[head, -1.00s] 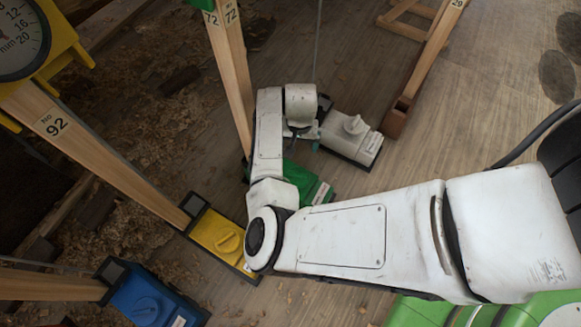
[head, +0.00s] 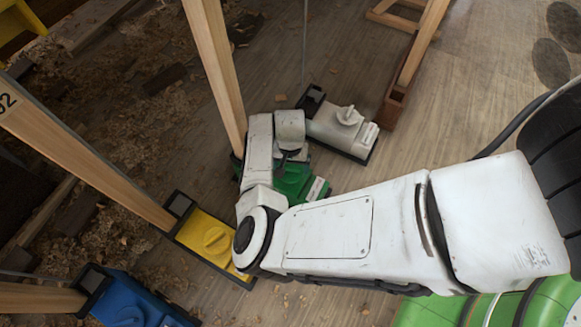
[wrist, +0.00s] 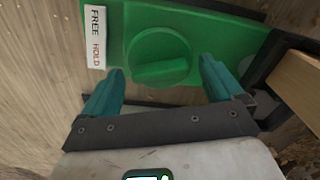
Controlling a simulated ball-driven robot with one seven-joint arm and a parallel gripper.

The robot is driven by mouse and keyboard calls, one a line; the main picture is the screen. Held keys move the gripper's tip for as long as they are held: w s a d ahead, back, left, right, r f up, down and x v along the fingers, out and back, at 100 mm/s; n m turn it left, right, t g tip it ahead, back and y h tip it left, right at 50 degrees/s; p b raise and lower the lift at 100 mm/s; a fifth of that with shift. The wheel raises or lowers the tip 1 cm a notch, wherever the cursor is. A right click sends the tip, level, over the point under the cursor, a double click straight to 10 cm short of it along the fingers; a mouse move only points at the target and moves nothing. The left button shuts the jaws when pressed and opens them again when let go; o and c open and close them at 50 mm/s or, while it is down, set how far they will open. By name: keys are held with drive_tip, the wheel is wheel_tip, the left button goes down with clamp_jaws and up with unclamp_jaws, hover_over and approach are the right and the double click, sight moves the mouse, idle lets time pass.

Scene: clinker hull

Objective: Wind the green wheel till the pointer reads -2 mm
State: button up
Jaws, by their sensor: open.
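The green wheel (wrist: 162,55) is a round knob with a raised grip bar, on top of a green box (wrist: 215,38) in the wrist view. A white label (wrist: 96,38) on the box reads FREE and HOLD. My gripper (wrist: 160,80) is open, its two teal fingers apart on either side of the knob's near part. I cannot tell whether they touch it. In the head view the green box (head: 292,182) stands at the foot of a wooden post (head: 216,75), partly hidden by my arm. No pointer or dial for the green box shows.
A yellow box (head: 208,240) and a blue box (head: 140,300) stand at lower left, each at a wooden post. A grey box (head: 342,128) with a knob stands just beyond the green one. Plank floor (head: 480,90) is clear at upper right.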

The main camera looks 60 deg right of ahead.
drive_tip(key=shift+f, duration=0.15)
drive_tip(key=c, duration=1)
